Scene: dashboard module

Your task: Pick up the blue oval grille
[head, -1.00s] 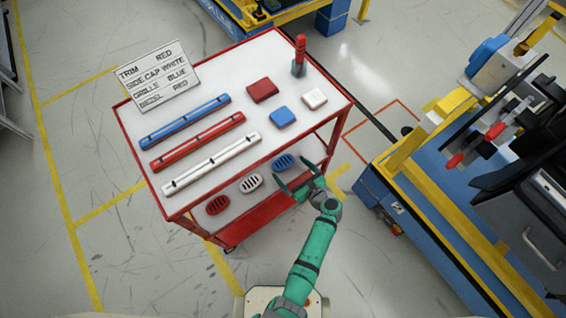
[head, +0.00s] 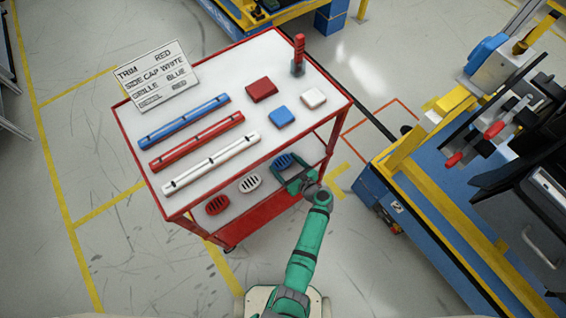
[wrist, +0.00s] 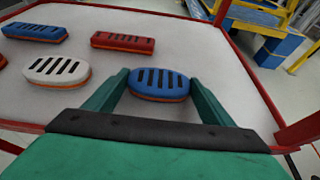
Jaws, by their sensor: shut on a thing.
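The blue oval grille (head: 281,160) is on the lower shelf of the red cart, at its right end. It has dark slots and an orange lower edge, seen in the wrist view (wrist: 158,84). My gripper (head: 288,168) reaches in over the shelf's front edge. Its fingers are shut on the two ends of the grille, one on each side, as the wrist view (wrist: 159,90) shows. The grille looks level, and I see no clear gap beneath it. In the head view the gripper partly covers it.
A white oval grille (head: 250,182) and a red oval grille (head: 217,204) lie to the left on the same shelf. The cart's top (head: 205,105) overhangs behind, holding bars, caps and a sign (head: 158,76). A cart post (wrist: 298,133) stands at the right.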

